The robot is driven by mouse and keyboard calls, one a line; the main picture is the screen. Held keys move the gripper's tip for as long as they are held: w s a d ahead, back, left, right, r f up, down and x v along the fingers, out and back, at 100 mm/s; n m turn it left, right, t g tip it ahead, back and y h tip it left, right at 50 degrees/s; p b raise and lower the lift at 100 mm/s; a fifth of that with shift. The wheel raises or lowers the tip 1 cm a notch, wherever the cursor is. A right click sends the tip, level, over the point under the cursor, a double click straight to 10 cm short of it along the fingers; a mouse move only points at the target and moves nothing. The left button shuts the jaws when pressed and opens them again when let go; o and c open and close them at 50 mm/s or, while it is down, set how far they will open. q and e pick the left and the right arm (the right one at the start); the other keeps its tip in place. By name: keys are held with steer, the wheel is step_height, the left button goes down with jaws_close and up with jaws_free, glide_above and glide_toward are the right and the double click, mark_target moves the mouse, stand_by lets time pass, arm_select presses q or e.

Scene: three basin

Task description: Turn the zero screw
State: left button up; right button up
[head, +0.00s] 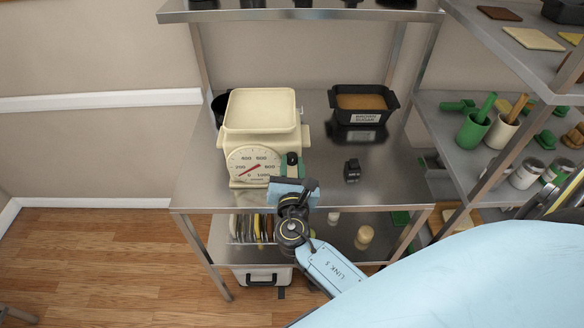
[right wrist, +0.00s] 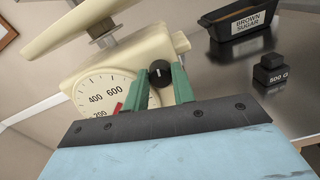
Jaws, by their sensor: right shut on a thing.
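A cream kitchen scale (head: 232,142) with a square pan (head: 262,108) stands on the steel table. Its round white dial (head: 254,164) has a red needle, and the dial also shows in the right wrist view (right wrist: 100,92). The zero screw, a black knob (right wrist: 159,74) with a pale mark, sits on the scale's front, right of the dial. My right gripper (right wrist: 160,86) has its green fingers on either side of the knob, shut on it. In the head view the right gripper (head: 291,164) is at the scale's front right. My left gripper is not in view.
A black 500 g weight (head: 351,170) stands to the right on the table (head: 325,185). A dark brown sugar tub (head: 362,117) is behind it. A shelf unit (head: 455,103) with green pots and jars stands at the right. The tabletop between weight and scale is mostly clear.

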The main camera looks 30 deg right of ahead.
steer(key=m+b, duration=0.3)
steer(key=m, duration=0.1)
steer(key=shift+f, duration=0.15)
steer(key=shift+m+b, duration=1.15)
steer(key=shift+m, duration=0.65)
steer(key=o, duration=1)
steer(key=shift+s, duration=0.15)
steer(key=b+v, duration=0.2)
steer(key=v, duration=1.1)
